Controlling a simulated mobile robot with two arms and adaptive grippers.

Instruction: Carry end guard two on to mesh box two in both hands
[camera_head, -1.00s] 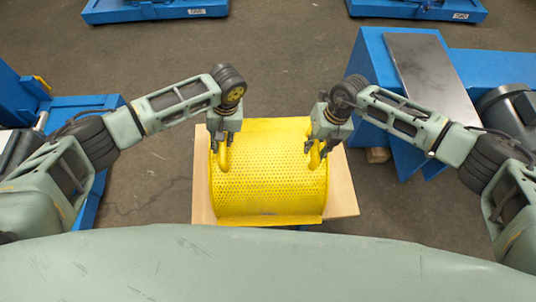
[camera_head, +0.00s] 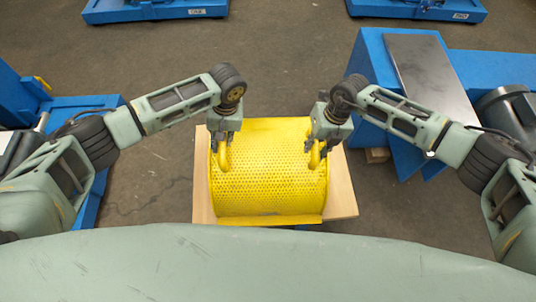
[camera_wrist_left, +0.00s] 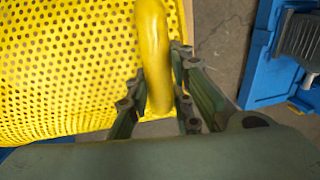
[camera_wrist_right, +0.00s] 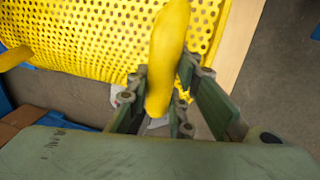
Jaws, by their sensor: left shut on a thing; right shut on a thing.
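The yellow perforated guard (camera_head: 268,185) is over a pale wooden board in the head view, with its curved mesh side up. It fills much of the left wrist view (camera_wrist_left: 60,70) and the right wrist view (camera_wrist_right: 90,40). My left gripper (camera_head: 224,150) is shut on the yellow handle at the guard's left end; that handle (camera_wrist_left: 153,50) stands between its fingers. My right gripper (camera_head: 316,148) is shut on the handle at the right end, seen between its fingers in the right wrist view (camera_wrist_right: 168,50). I cannot tell whether the guard touches the board. No label is readable on it.
The wooden board (camera_head: 343,195) sticks out around the guard. A blue stand with a grey plate (camera_head: 430,80) and a motor (camera_head: 508,110) is at the right. Blue frames stand at the left (camera_head: 80,105) and far back. The floor (camera_head: 285,60) beyond the guard is clear.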

